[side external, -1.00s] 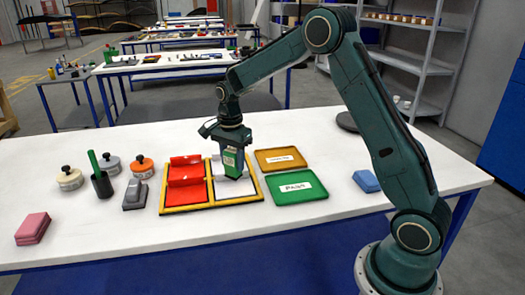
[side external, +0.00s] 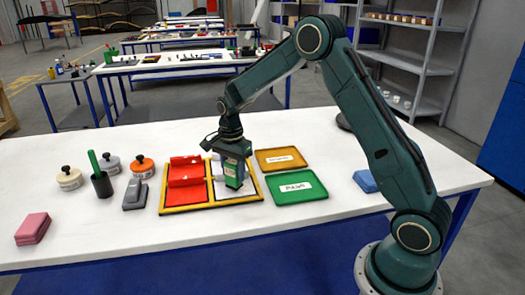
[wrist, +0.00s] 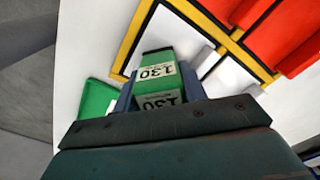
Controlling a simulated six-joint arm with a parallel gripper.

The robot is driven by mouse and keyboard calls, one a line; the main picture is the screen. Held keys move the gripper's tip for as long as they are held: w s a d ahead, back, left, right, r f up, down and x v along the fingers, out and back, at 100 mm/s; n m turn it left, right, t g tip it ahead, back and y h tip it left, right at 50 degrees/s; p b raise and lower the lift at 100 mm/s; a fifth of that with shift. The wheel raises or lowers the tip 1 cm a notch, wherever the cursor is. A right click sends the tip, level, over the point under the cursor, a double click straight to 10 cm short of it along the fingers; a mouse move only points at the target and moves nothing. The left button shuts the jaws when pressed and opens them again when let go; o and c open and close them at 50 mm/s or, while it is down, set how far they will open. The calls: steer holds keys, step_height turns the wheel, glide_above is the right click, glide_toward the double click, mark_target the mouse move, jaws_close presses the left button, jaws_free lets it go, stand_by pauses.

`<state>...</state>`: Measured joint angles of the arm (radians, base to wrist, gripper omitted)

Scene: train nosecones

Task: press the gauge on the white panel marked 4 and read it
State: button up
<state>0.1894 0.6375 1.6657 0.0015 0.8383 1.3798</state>
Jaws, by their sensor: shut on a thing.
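The gauge (side external: 232,183) is a green box held upright in my gripper (side external: 231,170). In the wrist view the gauge (wrist: 155,58) shows between my fingers, with "130" on a pale display and again on a lower pale area. My gripper is shut on it. In the side view the gauge's lower end is over the white right half of a yellow-framed board (side external: 252,170). White panels (wrist: 170,33) show beside it in the wrist view. I cannot read a 4 on any panel, nor tell if the gauge touches the surface.
Red panels with raised red pieces (side external: 186,180) fill the board's left half. A green tray (side external: 297,187) and an ochre tray (side external: 279,159) lie to the right. Jars, a dark cup (side external: 102,184) and a grey item (side external: 135,194) stand left.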

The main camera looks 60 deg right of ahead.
steer(key=shift+f, duration=0.55)
stand_by(2.0)
steer(key=shift+r, duration=3.55)
